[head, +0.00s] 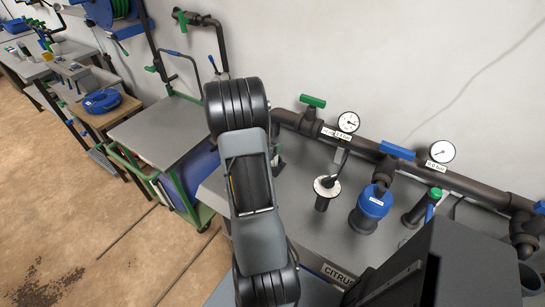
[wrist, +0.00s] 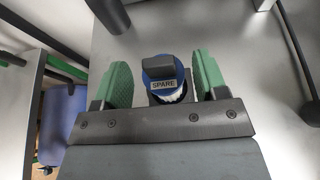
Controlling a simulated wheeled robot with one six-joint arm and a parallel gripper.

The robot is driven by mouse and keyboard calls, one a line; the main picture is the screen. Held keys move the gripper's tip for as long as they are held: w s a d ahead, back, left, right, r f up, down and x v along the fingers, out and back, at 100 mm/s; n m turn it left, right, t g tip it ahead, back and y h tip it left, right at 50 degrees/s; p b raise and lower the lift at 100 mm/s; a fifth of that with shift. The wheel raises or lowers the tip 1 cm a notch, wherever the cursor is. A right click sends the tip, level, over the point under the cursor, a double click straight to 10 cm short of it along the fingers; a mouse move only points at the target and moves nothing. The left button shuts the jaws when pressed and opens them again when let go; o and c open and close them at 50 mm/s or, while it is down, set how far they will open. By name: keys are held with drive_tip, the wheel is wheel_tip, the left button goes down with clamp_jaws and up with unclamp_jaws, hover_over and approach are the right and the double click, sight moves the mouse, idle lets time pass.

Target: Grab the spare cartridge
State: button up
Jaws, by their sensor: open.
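The spare cartridge (wrist: 163,86) shows in the wrist view, with a blue top, a dark grey grip block and a white label reading SPARE. A white ribbed part shows below its label. My gripper (wrist: 163,70) is open, with one green pad to the left of the cartridge and one to the right. Gaps show between the pads and the cartridge, so it does not look gripped. In the head view my arm covers the place where the gripper is, and I cannot make out the spare cartridge there.
A grey bench (head: 310,230) carries a blue-capped housing (head: 375,202) and a black cylinder with a white flange (head: 327,188). A dark pipe (head: 365,147) with gauges and valve handles runs along the wall behind. A green-framed cart (head: 160,130) stands left of my arm.

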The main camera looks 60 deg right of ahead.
drive_tip(key=shift+p+x, duration=0.3)
drive_tip(key=shift+x, duration=1.9)
drive_tip(key=shift+w+a, duration=0.1)
drive_tip(key=shift+c, duration=0.3)
clamp_jaws()
